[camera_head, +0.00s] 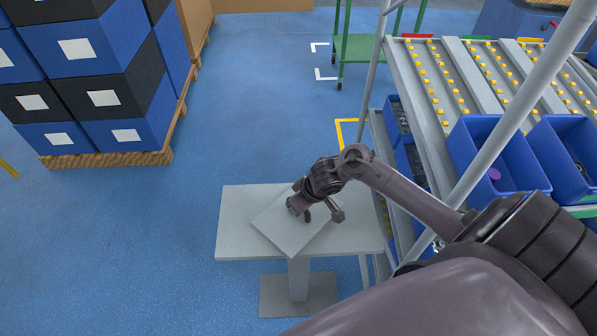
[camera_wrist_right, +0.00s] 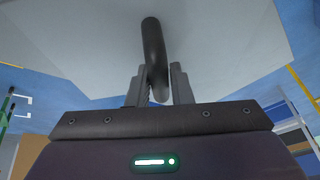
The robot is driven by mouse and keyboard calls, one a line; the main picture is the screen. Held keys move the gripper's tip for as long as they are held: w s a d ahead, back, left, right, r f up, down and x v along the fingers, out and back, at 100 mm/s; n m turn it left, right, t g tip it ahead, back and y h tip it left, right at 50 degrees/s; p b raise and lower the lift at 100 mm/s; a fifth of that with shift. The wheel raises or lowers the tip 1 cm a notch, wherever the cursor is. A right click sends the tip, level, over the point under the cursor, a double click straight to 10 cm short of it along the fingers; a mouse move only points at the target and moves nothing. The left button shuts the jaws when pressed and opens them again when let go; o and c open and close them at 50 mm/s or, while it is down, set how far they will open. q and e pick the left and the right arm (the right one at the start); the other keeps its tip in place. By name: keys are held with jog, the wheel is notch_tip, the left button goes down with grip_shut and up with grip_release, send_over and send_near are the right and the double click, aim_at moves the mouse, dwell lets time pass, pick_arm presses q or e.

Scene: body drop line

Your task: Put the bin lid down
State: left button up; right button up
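The bin lid (camera_head: 283,226) is a light grey flat square, turned at an angle over the pale grey table (camera_head: 240,205) in the head view. Its near corner overlaps the table's front edge. In the right wrist view the lid (camera_wrist_right: 225,45) fills the upper part, with a dark curved handle (camera_wrist_right: 153,45). My right gripper (camera_head: 320,212) is at the handle; in the wrist view its two fingers (camera_wrist_right: 158,88) close on either side of it. Floor shows around the lid there, so it appears held above the table; the gap is hidden. My left gripper is not in view.
A sloped roller rack (camera_head: 455,85) with blue bins (camera_head: 483,140) stands at the right, its posts close to my right arm. Blue and black crates (camera_head: 75,43) are stacked on a pallet at upper left. The floor left of the table is clear.

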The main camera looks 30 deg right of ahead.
jog(key=o, duration=0.3)
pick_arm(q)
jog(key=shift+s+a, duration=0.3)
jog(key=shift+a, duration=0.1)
pick_arm(e)
jog(key=shift+o, duration=0.2)
jog(key=shift+r, duration=0.1)
pick_arm(q)
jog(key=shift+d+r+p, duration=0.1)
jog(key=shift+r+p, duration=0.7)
jog(key=shift+p, duration=0.05)
pick_arm(e)
jog(key=v, duration=1.2)
jog(key=shift+d, duration=0.1)
